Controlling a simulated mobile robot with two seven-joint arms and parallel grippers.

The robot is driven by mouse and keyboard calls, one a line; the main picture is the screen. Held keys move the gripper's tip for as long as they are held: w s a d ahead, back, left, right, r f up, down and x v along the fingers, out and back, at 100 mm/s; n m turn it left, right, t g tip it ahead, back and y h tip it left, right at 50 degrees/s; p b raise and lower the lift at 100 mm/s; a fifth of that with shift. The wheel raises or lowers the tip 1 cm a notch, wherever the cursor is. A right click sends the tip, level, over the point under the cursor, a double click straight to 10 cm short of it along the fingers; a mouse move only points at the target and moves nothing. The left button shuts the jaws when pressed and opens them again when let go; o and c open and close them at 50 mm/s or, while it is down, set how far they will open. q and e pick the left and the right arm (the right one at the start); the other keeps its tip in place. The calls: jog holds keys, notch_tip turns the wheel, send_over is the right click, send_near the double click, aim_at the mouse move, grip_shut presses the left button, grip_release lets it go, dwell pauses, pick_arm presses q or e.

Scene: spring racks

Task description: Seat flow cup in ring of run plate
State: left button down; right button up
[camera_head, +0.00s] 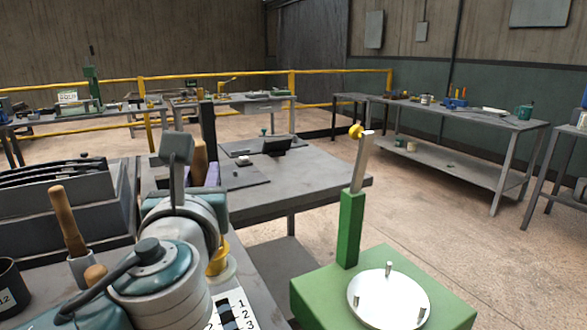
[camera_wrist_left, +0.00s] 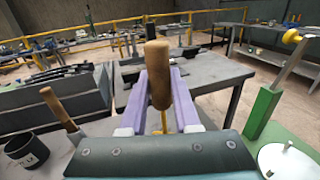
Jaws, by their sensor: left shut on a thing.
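My left gripper (camera_head: 211,174) is beyond its wrist in the head view, with a wooden handle (camera_head: 198,157) at its pale purple fingers. In the left wrist view, the fingers are closed about this upright handle (camera_wrist_left: 158,75), and a thin brass-yellow stem shows below it. Whether this is the flow cup's handle I cannot tell; no cup body shows on it. A brass-yellow round piece (camera_head: 218,262) is partly hidden behind my left wrist in the head view. I cannot make out the run plate's ring. My right gripper is not in view.
A green stand (camera_head: 310,282) with a pegged silver disc (camera_head: 388,300) and a green post (camera_head: 350,225) stands at front right. A dark rack (camera_head: 70,200), a wooden-handled tool (camera_head: 67,225) and a black cup (camera_head: 10,285) are at left. A grey table (camera_head: 300,185) lies beyond.

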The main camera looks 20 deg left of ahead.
pick_arm(q)
jog(key=shift+f+b, duration=1.2)
jog(key=shift+f, duration=0.35)
jog(key=c, duration=0.6)
grip_release()
jog(key=shift+o, duration=0.2)
